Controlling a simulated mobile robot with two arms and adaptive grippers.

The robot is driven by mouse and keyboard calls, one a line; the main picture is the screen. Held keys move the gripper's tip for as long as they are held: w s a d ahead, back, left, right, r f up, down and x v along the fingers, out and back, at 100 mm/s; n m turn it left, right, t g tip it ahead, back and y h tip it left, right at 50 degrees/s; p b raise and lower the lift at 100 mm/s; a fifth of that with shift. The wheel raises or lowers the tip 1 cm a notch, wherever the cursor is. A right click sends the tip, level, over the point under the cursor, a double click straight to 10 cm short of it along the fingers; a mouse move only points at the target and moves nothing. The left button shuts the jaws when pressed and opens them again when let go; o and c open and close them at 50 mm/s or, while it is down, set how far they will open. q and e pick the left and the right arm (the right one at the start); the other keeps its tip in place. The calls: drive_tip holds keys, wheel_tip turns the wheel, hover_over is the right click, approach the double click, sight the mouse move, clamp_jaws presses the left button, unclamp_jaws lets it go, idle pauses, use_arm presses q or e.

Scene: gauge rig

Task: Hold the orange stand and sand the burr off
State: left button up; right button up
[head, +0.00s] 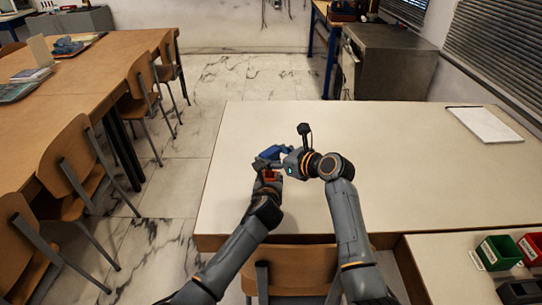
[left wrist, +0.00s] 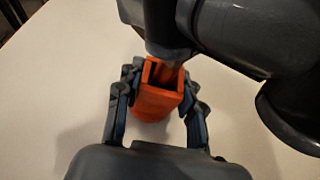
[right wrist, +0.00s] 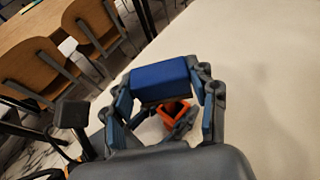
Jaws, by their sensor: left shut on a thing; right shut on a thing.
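The orange stand (left wrist: 158,103) is a hollow, open-topped block in the left wrist view. It also shows small in the head view (head: 269,175) and in the right wrist view (right wrist: 178,107). My left gripper (left wrist: 158,85) is shut on it, one finger on each side. My right gripper (right wrist: 163,90) is shut on a blue block (right wrist: 160,76) with a darker underside, which also shows in the head view (head: 270,152). The blue block is close to the stand's top; I cannot tell whether they touch. I cannot make out the burr.
Both grippers are over the left part of the pale table (head: 400,190), mostly clear to the right. A white pad (head: 485,123) lies at its far right. Green (head: 499,252) and red (head: 531,248) bins stand front right. A chair (head: 292,272) is at the near edge.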

drive_tip(key=shift+w+d+f, duration=0.25)
drive_tip(key=shift+w+d, duration=0.15)
drive_tip(key=shift+d, duration=0.1)
drive_tip(key=shift+s+a+f, duration=0.1)
drive_tip(key=shift+s, duration=0.05)
drive_tip(key=shift+s+a+f, duration=0.1)
drive_tip(key=shift+s+a, duration=1)
drive_tip(key=shift+a, duration=0.05)
